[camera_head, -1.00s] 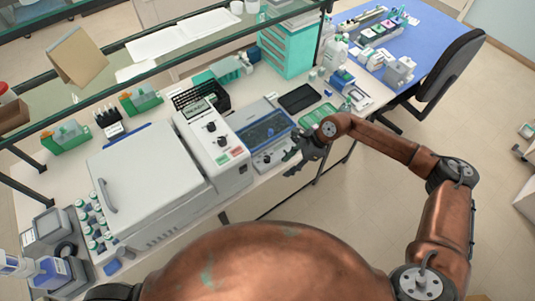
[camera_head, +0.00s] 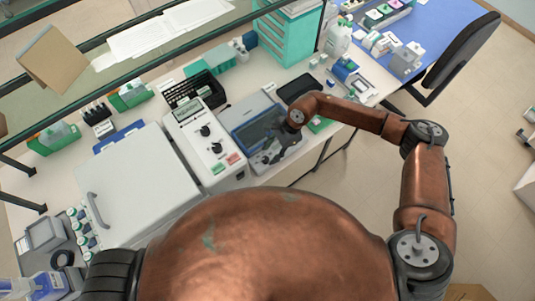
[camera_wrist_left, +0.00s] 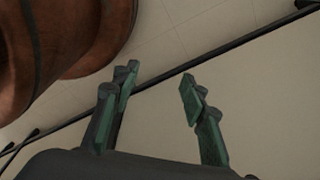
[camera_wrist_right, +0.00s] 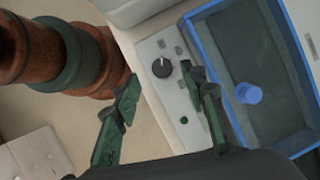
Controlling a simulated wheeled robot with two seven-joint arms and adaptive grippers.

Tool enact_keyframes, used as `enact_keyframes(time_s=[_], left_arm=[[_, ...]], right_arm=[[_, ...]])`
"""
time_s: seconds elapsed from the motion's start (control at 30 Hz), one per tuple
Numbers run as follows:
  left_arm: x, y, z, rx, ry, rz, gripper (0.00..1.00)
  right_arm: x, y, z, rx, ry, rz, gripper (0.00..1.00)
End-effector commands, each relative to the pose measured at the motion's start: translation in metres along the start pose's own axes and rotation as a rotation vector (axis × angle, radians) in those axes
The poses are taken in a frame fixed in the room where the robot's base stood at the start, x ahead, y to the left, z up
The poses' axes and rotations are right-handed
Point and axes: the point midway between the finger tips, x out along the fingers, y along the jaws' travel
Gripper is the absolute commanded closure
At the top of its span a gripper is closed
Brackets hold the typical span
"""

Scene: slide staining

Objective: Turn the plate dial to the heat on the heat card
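A low grey device (camera_head: 233,117) with a blue-framed dark top stands on the bench. It also shows in the right wrist view (camera_wrist_right: 205,18), with a round dark dial (camera_wrist_right: 162,68) on its pale front panel. The dial has a light pointer mark. My right gripper (camera_head: 272,157) is at the device's front edge. In the right wrist view the right gripper (camera_wrist_right: 165,102) is open and empty, with the dial ahead of the gap between its fingers, apart from them. My left gripper (camera_wrist_left: 155,105) is open and empty over the floor. I cannot make out a heat card.
A white instrument (camera_head: 207,140) with two dark knobs stands left of the device, beside a large white lidded box (camera_head: 145,185). A black tray (camera_head: 298,88) lies to the right. A blue knob (camera_wrist_right: 248,93) stands on the device's top. Open floor lies before the bench.

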Motion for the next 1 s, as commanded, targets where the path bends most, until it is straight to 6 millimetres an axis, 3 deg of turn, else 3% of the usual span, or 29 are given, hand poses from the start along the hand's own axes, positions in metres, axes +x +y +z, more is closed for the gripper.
enact_keyframes(time_s=[0.1,0.2,0.5,0.6,1.0], left_arm=[[-0.007,0.001,0.016,-0.004,-0.021,0.001,0.6],[-0.009,0.001,0.018,-0.004,-0.023,0.001,0.6],[-0.009,-0.002,-0.018,0.003,0.023,-0.001,0.6],[-0.009,-0.002,-0.021,0.004,0.026,-0.001,0.6],[-0.009,0.0,-0.001,0.001,0.001,0.0,0.6]], right_arm=[[0.017,0.0,0.001,0.0,0.0,0.001,0.61],[0.029,0.0,0.001,0.001,-0.001,0.0,0.61],[0.038,0.0,-0.002,0.003,0.001,-0.002,0.61],[0.038,0.0,-0.002,0.003,0.001,-0.002,0.61],[0.038,0.0,-0.002,0.004,0.001,-0.002,0.88]])
